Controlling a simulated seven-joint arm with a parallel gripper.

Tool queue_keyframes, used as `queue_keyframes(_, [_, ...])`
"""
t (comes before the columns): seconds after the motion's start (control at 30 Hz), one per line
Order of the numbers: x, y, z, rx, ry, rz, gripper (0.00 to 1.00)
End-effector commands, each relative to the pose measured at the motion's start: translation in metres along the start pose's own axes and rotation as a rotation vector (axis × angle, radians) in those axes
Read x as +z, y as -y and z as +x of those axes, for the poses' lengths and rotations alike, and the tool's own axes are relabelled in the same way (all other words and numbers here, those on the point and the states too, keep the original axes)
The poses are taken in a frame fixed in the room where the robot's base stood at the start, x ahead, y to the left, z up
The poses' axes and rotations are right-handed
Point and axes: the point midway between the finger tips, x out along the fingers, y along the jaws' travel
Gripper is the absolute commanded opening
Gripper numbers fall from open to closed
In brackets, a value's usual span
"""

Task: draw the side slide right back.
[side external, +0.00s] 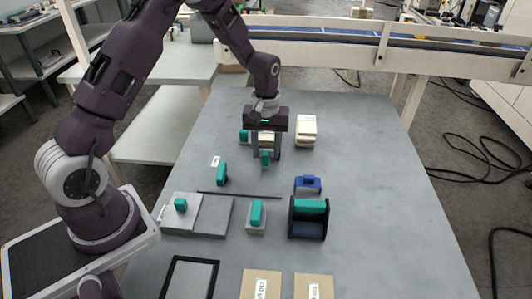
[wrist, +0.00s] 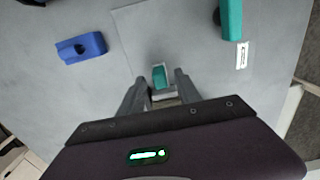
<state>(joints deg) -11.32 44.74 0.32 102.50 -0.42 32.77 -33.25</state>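My gripper (side external: 267,153) is low over the far half of the table, fingers pointing down. A small teal-topped piece (side external: 265,158) shows between its fingers. In the wrist view this teal piece (wrist: 160,77) lies between the two fingertips (wrist: 160,84), with a gap on each side and a pale part beneath it. The gripper is open. A pale plate with a teal knob (side external: 181,205) lies on a grey base (side external: 214,217) at the left edge. I cannot tell from the frames which piece is the side slide. My gripper hides part of the pieces behind it.
A teal handle (side external: 221,173), a dark rod (side external: 238,194), a teal-topped grey block (side external: 256,216), a blue block (side external: 308,184) and a black stand (side external: 309,228) are nearer. A cream block (side external: 306,130) stands right of the gripper. The table's right side is clear.

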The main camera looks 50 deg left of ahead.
Motion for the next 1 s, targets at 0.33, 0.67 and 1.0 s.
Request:
queue_keyframes(0.33, [0.0002,0.0000,0.0142,0.000,-0.001,0.002,0.40])
queue_keyframes(0.67, [0.0004,0.0000,0.0138,0.000,0.000,0.002,0.00])
queue_keyframes(1.0, [0.0004,0.0001,0.0135,0.000,0.000,0.002,0.00])
